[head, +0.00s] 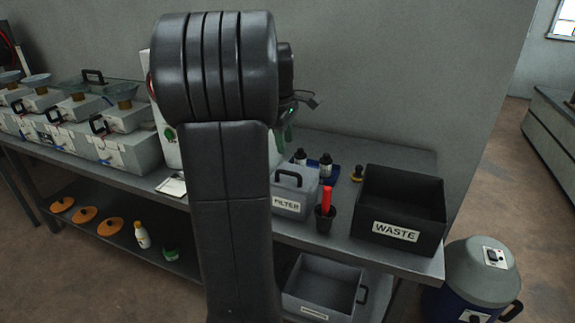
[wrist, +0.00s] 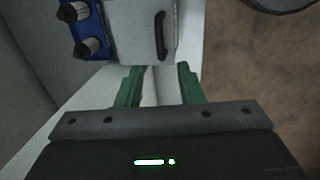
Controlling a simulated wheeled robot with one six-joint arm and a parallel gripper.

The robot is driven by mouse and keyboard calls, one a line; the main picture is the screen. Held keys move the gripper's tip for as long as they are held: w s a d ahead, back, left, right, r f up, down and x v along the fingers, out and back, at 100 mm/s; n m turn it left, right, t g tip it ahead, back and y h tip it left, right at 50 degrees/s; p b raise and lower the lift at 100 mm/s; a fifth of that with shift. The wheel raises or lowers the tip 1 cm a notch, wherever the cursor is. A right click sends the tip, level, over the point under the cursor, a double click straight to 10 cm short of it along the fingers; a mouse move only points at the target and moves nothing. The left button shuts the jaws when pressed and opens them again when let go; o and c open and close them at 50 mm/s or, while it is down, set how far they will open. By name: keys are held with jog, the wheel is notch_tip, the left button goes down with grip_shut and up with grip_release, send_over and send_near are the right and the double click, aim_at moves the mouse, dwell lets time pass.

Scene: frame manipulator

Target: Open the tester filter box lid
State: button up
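The filter box (head: 292,208) is a grey box labelled FILTER on the bench, right of my arm in the head view. Its lid, with a black handle (head: 288,177) on top, looks shut. The box also shows at the top of the wrist view (wrist: 128,35), with the black handle (wrist: 161,36) towards its right side. My gripper (wrist: 160,78) has two green fingers, spread apart with nothing held between them. They point towards the box and look apart from the handle. In the head view, my arm hides most of the gripper and part of the box's left side.
A blue rack (wrist: 81,41) with dark bottles stands beside the box. A black cup (head: 325,222) with a red item is right of it, then the black WASTE bin (head: 397,236). Several grey testers (head: 124,150) line the bench at left.

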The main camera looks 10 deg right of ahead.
aim_at(287, 173)
jog(key=f, duration=0.3)
jog(key=w+f, duration=0.1)
jog(key=f, duration=0.2)
jog(key=d+f, duration=0.1)
jog(key=f, duration=0.2)
jog(key=shift+w+f, duration=0.3)
jog(key=shift+f, duration=0.05)
jog(key=shift+c, duration=0.2)
grip_shut()
